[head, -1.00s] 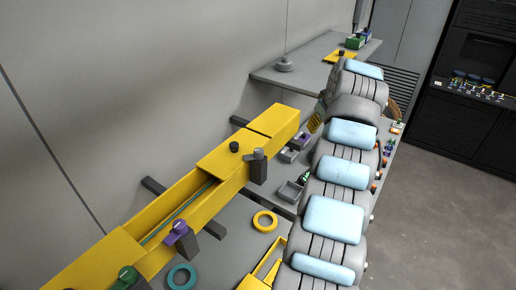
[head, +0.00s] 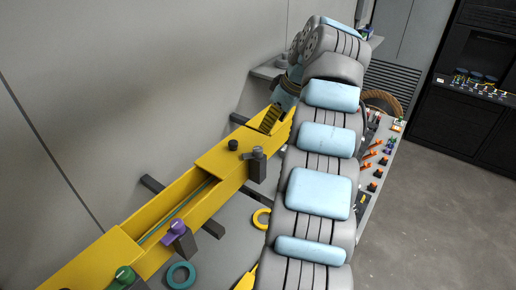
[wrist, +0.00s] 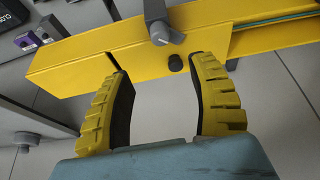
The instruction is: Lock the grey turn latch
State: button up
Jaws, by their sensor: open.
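The grey turn latch (head: 257,153) sits on a dark post at the near side of the yellow channel (head: 215,160). In the wrist view the latch (wrist: 160,32) is at the top centre, beyond my fingertips, with its short handle tilted. My gripper (wrist: 157,72) is open and empty, with yellow ribbed fingers apart on either side of the yellow lid. In the head view my gripper (head: 270,120) is over the far end of the channel, partly hidden by my arm. A black knob (wrist: 176,63) stands on the lid, close to the latch.
A purple latch (head: 177,228) and a green latch (head: 124,275) sit farther along the channel. A teal ring (head: 181,275) and a partly hidden yellow ring (head: 262,219) lie on the table. A teal fibre (head: 176,212) runs inside the channel.

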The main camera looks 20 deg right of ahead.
aim_at(258, 149)
jog(key=shift+p+x, duration=2.2)
jog(key=shift+x, duration=4.25)
grip_shut()
